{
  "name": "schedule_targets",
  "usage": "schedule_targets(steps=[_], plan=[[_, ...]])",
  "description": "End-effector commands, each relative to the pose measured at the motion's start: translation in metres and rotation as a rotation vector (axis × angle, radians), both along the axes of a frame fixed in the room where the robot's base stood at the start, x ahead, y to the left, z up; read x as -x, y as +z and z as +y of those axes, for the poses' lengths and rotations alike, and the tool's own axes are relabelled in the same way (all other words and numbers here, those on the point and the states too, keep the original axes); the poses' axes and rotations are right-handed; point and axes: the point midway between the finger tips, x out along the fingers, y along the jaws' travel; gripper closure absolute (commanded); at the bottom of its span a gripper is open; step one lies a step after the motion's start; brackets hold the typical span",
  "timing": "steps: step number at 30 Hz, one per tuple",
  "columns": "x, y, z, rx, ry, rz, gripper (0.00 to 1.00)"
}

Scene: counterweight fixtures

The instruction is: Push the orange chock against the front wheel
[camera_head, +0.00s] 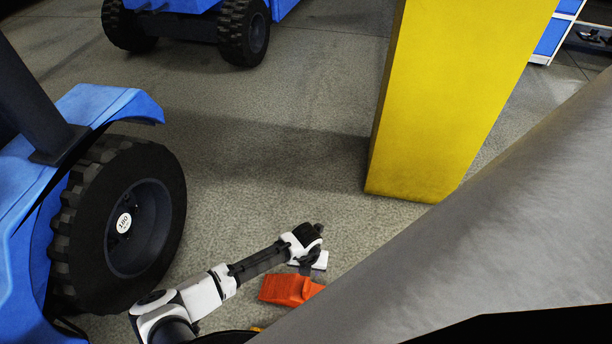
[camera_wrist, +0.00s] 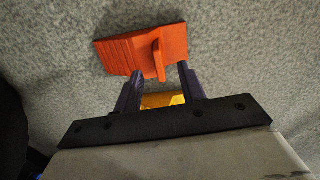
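The orange chock (camera_head: 285,289) lies on the floor to the right of a large black wheel (camera_head: 74,222) on the blue vehicle at the left, with a clear gap of floor between them. My gripper (camera_head: 313,270) is beside the chock's far side in the head view. In the wrist view the chock (camera_wrist: 118,54) lies just ahead of my gripper (camera_wrist: 160,71). The two fingers are apart. The chock's upright orange rib shows between the fingertips, with space on both sides. I cannot tell whether any part touches.
A yellow pillar (camera_head: 450,100) stands at the back right. A grey slanted surface (camera_head: 480,220) fills the lower right. A second blue vehicle's wheel (camera_head: 243,32) is at the back. A yellow piece (camera_wrist: 162,100) shows between the fingers. Middle floor is clear.

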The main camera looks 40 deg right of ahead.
Motion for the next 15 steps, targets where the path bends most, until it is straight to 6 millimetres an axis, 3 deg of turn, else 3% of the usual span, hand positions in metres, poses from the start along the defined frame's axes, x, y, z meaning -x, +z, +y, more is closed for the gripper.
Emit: schedule_targets(steps=[4,15], plan=[[0.008,-0.015,0.014,-0.051,-0.045,0.013,0.60],[0.009,-0.040,0.015,-0.053,-0.047,0.015,0.60]])
